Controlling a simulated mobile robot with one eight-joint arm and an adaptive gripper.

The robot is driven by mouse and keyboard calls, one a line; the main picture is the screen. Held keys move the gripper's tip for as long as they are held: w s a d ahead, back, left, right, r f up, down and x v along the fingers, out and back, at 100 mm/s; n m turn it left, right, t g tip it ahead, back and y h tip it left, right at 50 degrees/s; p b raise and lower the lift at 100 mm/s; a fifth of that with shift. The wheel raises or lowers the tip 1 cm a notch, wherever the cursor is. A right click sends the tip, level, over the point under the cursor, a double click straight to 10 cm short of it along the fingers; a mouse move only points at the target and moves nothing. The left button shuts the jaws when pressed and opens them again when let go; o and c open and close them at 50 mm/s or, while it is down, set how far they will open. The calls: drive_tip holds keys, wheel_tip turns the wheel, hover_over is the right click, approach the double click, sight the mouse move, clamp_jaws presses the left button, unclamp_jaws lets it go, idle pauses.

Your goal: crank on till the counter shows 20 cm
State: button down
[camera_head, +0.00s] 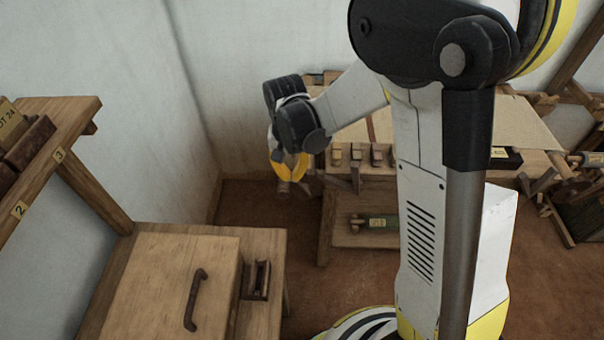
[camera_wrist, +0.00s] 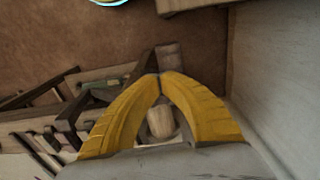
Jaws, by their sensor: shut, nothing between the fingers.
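My gripper (camera_head: 287,170) is at the left end of the wooden loom bench, by the wall, pointing down. In the wrist view its yellow fingers (camera_wrist: 160,78) meet at the tips with nothing gripped. A rounded wooden piece, perhaps the crank's handle (camera_wrist: 160,121), shows through the gap behind the fingertips; I cannot tell whether it is touched. Another wooden end (camera_wrist: 168,54) shows just past the tips. A small wooden end (camera_head: 283,187) also shows below the fingers in the head view. I cannot make out the counter or its reading.
The loom bench (camera_head: 345,172) carries several small wooden blocks; a green item (camera_head: 378,221) lies on its lower shelf. A wooden cabinet (camera_head: 165,275) with a dark handle stands front left, below a numbered shelf (camera_head: 62,130). Bare floor (camera_head: 285,225) lies between cabinet and bench.

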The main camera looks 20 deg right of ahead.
drive_tip(key=shift+w+a+f+b, duration=0.1)
drive_tip(key=shift+w+a+f, duration=0.1)
drive_tip(key=shift+a, duration=0.25)
drive_tip(key=shift+w+a+f+b, duration=0.1)
drive_tip(key=shift+a+f, duration=0.1)
drive_tip(key=shift+a, duration=0.2)
drive_tip(key=shift+w+a+f+b, duration=0.1)
drive_tip(key=shift+w+a+f, duration=0.1)
drive_tip(key=shift+a, duration=0.25)
drive_tip(key=r+p, duration=0.1)
drive_tip(key=d+r+p, duration=0.1)
drive_tip(key=r, duration=0.1)
drive_tip(key=s+d+r, duration=0.1)
drive_tip(key=shift+d+r+p, duration=0.2)
drive_tip(key=shift+p, duration=0.2)
drive_tip(key=w+a+r+p, duration=0.1)
drive_tip(key=a+r+p, duration=0.2)
drive_tip(key=r, duration=0.5)
drive_tip(key=y+p, duration=0.2)
drive_tip(key=y, duration=0.1)
approach(281, 178)
drive_tip(key=d, duration=0.2)
drive_tip(key=d+r+t+y+p, duration=0.1)
drive_tip(key=d+t+y, duration=0.1)
drive_tip(key=d+y, duration=0.3)
drive_tip(key=d+b+x, duration=0.1)
drive_tip(key=b+x, duration=0.3)
drive_tip(key=x, duration=0.9)
drive_tip(key=shift+w+f, duration=0.2)
drive_tip(key=shift+f, duration=0.2)
